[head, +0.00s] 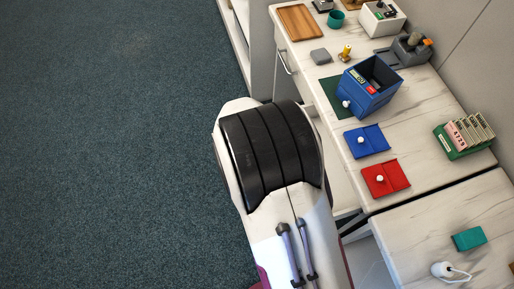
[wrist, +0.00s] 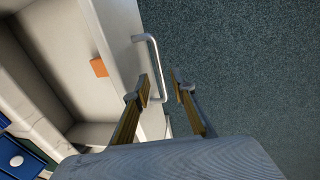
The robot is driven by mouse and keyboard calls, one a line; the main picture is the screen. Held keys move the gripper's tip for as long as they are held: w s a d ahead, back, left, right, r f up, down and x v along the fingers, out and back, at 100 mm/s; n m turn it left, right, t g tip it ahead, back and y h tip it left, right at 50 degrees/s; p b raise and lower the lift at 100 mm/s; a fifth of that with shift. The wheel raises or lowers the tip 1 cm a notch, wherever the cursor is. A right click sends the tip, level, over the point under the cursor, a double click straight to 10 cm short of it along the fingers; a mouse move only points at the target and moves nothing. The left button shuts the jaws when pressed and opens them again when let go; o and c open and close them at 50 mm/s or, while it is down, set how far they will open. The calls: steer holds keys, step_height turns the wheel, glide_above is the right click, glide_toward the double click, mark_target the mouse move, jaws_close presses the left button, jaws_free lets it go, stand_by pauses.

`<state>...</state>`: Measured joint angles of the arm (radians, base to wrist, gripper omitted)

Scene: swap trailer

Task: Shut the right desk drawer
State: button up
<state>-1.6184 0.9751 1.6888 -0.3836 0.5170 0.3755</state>
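An open, pale drawer (wrist: 62,62) fills the left of the wrist view, with its front panel and a silver bar handle (wrist: 155,66) facing the carpet. An orange block (wrist: 99,67) lies inside it. My gripper (wrist: 160,78) is open, its two yellow-and-grey fingers apart near the handle's lower end. The left finger is close to the drawer front; I cannot tell whether it touches. Nothing is held. In the head view my arm hides the gripper and most of the drawer; a pale part of what looks like the drawer (head: 340,182) shows beside the arm.
The desk top (head: 425,110) carries a blue box (head: 369,88), a blue lid (head: 368,141), a red lid (head: 386,178) and a green rack (head: 464,146). Another handle (head: 286,62) sits on the desk front farther back. The carpet (head: 110,150) at left is clear.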

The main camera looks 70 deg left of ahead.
steer(key=shift+w+f, duration=0.15)
steer(key=shift+f, duration=0.65)
steer(key=shift+w+f, duration=0.15)
steer(key=shift+f, duration=0.6)
steer(key=shift+c, duration=0.4)
jaws_close()
